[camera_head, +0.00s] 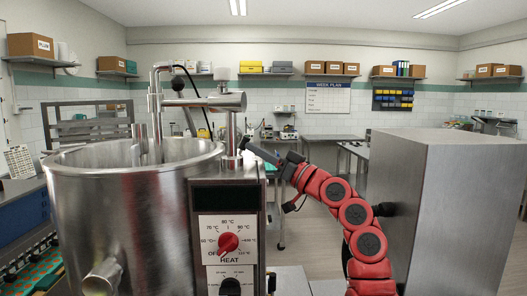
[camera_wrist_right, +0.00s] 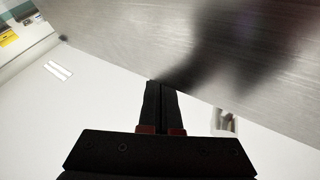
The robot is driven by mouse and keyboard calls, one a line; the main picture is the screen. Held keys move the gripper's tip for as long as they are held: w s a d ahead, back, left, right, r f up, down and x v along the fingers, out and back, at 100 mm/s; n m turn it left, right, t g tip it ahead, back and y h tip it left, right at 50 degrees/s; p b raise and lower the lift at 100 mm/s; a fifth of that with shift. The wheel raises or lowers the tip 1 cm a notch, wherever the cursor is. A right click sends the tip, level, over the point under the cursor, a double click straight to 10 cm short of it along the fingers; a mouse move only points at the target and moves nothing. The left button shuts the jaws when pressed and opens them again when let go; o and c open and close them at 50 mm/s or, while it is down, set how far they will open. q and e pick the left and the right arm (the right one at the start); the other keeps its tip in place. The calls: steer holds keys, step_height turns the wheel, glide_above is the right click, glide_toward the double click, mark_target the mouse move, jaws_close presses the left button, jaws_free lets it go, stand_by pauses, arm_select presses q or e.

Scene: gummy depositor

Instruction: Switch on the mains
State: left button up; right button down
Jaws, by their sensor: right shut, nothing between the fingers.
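The depositor has a steel hopper (camera_head: 130,190) and a control box with a black display (camera_head: 226,198). Below it is a white panel with a red HEAT dial (camera_head: 228,243), its white pointer toward the lower left, near OFF. A second, black dial (camera_head: 230,287) is cut by the bottom edge. I cannot make out a mains switch. My right gripper (camera_head: 249,147) is shut and empty, pointing left near the top right of the control box. In the right wrist view its fingers (camera_wrist_right: 161,88) are together, near a brushed steel surface (camera_wrist_right: 130,30) with a dark shadow. My left gripper is not seen.
A large steel cabinet (camera_head: 455,200) stands on the right, close to my right arm. A steel pipe with a cross arm (camera_head: 205,102) rises above the control box. A blue crate-like unit (camera_head: 24,215) is at the left. Floor shows between machine and cabinet.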

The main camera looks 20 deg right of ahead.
steer(key=shift+r+n+g, duration=0.25)
steer(key=shift+n+g, duration=0.25)
stand_by(0.4)
steer(key=shift+a+r+h, duration=0.1)
steer(key=shift+r+h, duration=0.05)
steer(key=shift+h, duration=0.15)
steer(key=shift+a+r+n+g, duration=0.2)
steer(key=shift+r+n+g, duration=0.1)
steer(key=shift+n+g, duration=0.4)
steer(key=shift+w+a+r+b, duration=0.3)
steer(key=shift+a+r, duration=0.1)
steer(key=shift+a, duration=0.25)
steer(key=shift+s, duration=0.1)
